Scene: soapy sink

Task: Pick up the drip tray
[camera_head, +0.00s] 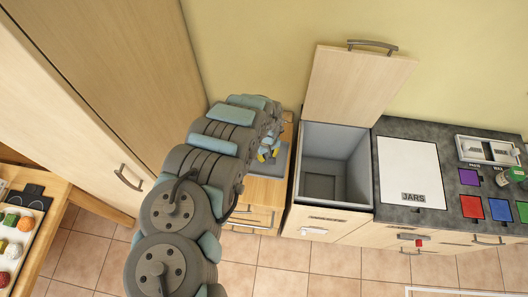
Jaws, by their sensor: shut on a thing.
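A flat grey tray, which looks like the drip tray (277,168), is on or just above the wooden counter left of the open grey basin. My arm reaches over it from the lower left and hides its left part. The exact grip point is too small and covered to see. I cannot tell whether the tray touches the counter.
An open grey basin (357,185) with a raised wooden lid (356,88) stands right of the tray. Further right, a dark worktop (430,220) carries a white JARS panel (409,170) and coloured squares. A tall wooden cabinet (90,95) stands left. The tiled floor in front is clear.

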